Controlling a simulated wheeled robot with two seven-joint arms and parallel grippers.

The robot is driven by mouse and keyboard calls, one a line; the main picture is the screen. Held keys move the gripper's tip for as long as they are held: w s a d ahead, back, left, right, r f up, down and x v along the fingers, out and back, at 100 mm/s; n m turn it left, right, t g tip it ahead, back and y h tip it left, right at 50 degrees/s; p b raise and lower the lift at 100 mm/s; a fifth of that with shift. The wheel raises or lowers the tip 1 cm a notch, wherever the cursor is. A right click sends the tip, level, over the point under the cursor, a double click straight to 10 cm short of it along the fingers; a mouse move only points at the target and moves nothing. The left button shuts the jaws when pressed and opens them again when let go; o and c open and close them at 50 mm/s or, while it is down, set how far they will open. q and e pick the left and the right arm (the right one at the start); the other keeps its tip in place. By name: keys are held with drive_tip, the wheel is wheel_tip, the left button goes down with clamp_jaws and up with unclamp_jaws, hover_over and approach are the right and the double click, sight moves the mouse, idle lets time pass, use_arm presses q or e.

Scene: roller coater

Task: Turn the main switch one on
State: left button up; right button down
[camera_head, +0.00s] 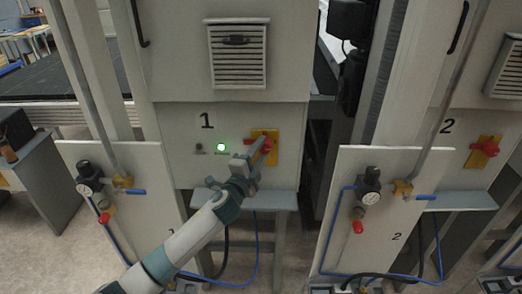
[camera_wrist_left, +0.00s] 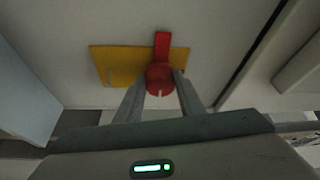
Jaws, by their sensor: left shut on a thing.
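Main switch one is a red rotary switch on a yellow plate (camera_head: 272,135) on the grey cabinet front marked 1. My left gripper (camera_head: 262,148) reaches it from the lower left and hides part of its red knob (camera_head: 267,145). In the left wrist view the red knob (camera_wrist_left: 160,77) sits between the two fingers of my left gripper (camera_wrist_left: 159,86), which is shut on it. The red handle (camera_wrist_left: 162,46) points up in that view, across the yellow plate (camera_wrist_left: 113,67). A green lamp (camera_head: 221,147) is lit left of the switch. My right gripper is out of view.
A small dark lamp or button (camera_head: 199,148) is left of the green lamp. Panels with gauges stand at the left (camera_head: 120,190) and right (camera_head: 345,180), with blue hoses. A second red switch (camera_head: 489,147) is on cabinet 2. A vented cover (camera_head: 238,65) is above.

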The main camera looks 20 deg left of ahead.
use_arm(q)
drive_tip(key=o, duration=1)
drive_tip(key=shift+o, duration=0.2)
drive_tip(key=shift+s+f, duration=0.15)
drive_tip(key=shift+s, duration=0.35)
drive_tip(key=s+a+f+b, duration=0.1)
drive_tip(key=s+b, duration=0.5)
drive_tip(key=s, duration=1)
drive_tip(key=shift+a, duration=0.35)
drive_tip(key=shift+f, duration=0.1)
